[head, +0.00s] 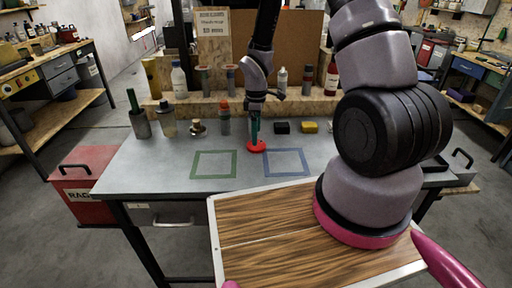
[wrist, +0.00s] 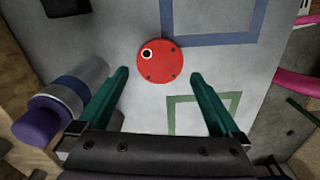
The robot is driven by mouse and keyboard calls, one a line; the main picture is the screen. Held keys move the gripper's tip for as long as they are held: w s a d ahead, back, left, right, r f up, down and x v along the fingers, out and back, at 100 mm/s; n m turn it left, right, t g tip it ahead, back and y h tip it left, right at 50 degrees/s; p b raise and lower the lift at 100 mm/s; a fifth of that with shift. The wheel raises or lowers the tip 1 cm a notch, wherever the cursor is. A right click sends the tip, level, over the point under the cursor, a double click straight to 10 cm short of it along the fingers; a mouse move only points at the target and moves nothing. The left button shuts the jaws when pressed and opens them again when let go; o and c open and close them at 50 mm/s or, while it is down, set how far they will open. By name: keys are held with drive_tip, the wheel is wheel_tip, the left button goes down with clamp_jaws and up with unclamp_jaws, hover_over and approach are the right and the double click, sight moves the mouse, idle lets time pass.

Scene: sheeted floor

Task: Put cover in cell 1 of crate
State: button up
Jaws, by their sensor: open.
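The red round cover (head: 256,146) lies flat on the grey table, between the green and blue outlined squares. In the wrist view the cover (wrist: 165,64) is a red disc with small dark holes and one pale-ringed hole. My gripper (head: 255,136) points down over it, with teal fingers. In the wrist view my gripper (wrist: 159,76) is open and empty, its fingertips apart on either side of the disc. A white-rimmed, wood-grained tray (head: 260,212), split by a thin pale line, is in front; I cannot tell whether it is the crate, and no cell numbers show.
The green square (head: 213,164) and blue square (head: 286,162) are empty. Behind stand a cup (head: 141,126), a red-topped cylinder (head: 224,122), a black block (head: 282,128) and a yellow block (head: 310,127). A red box (head: 85,190) is at left. My arm hides the table's right side.

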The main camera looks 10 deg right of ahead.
wheel_tip(320, 180, down, 4)
drive_tip(key=shift+f, duration=0.25)
drive_tip(key=shift+r, duration=0.1)
drive_tip(key=c, duration=1.5)
